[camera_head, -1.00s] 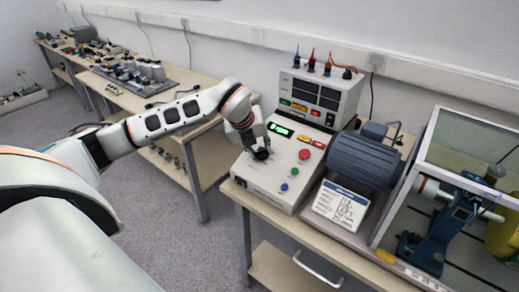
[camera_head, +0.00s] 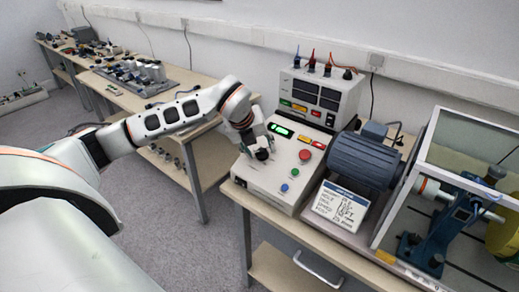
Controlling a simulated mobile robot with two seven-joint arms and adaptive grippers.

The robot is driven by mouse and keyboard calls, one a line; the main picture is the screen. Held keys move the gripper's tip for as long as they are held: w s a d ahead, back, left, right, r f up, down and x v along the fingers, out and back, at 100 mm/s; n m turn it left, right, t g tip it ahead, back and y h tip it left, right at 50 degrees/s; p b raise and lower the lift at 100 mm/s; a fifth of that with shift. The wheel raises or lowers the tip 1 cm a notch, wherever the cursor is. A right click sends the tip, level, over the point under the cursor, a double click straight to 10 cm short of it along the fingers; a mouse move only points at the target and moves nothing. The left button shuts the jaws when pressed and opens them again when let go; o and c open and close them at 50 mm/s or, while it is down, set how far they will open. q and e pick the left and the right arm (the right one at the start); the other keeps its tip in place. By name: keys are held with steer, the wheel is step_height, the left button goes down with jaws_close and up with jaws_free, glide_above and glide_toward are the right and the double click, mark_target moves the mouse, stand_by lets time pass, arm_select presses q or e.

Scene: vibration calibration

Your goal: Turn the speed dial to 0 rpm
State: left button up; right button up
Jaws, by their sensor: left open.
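The control box (camera_head: 258,180) stands on the front bench, with a lit green display (camera_head: 280,130) on its sloped top. The black speed dial (camera_head: 262,155) is below the display, at the box's left side. My left gripper (camera_head: 257,152) is right at the dial, coming down from above and left. Its jaws are open around or just beside the dial; the small view does not show if they touch it. The number on the display is too small to read. My right gripper is out of view.
On the box are a red button (camera_head: 305,154), a green button (camera_head: 295,172) and a blue button (camera_head: 284,188). A power unit (camera_head: 318,98) stands behind. A grey motor (camera_head: 365,158), a note card (camera_head: 340,205) and a clear-walled enclosure (camera_head: 455,150) are to the right.

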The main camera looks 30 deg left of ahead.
arm_select(q)
steer(key=v, duration=1.1)
steer(key=shift+s+r, duration=0.2)
steer(key=shift+r, duration=0.1)
steer(key=shift+d, duration=0.15)
